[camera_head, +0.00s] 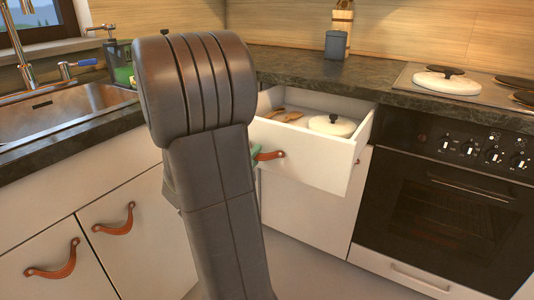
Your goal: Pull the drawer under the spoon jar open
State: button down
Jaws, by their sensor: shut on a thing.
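The white drawer (318,171) below the worktop stands pulled out, its inside showing. On its front is a brown leather pull (270,156). My gripper (255,152) shows only as a small greenish tip at the pull's left end, shut on the pull; my arm hides the rest. A blue-grey jar (336,45) stands on the worktop above and behind the drawer. Wooden pieces (342,21) rise behind or out of it; I cannot tell which.
Inside the drawer are a white lidded pot (332,125) and wooden utensils (283,114). The oven (440,200) is close on the right, under a hob with a white lidded pan (446,81). A sink (60,112) and cabinets with leather pulls (114,219) are on the left.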

jog(key=shift+r+b+v, duration=0.15)
jog(key=shift+b+v, duration=0.05)
jog(key=shift+v, duration=0.7)
jog(key=shift+r+b+v, duration=0.15)
jog(key=shift+r+v, duration=0.05)
jog(key=shift+v, duration=0.65)
jog(key=c, duration=1.5)
grip_release()
jog(key=shift+c, duration=0.2)
jog(key=shift+a, duration=0.1)
jog(key=p+v, duration=0.1)
jog(key=v, duration=1.3)
jog(key=shift+f, duration=0.1)
jog(key=shift+w, duration=0.1)
jog(key=x, duration=1.4)
jog(key=shift+b, duration=0.45)
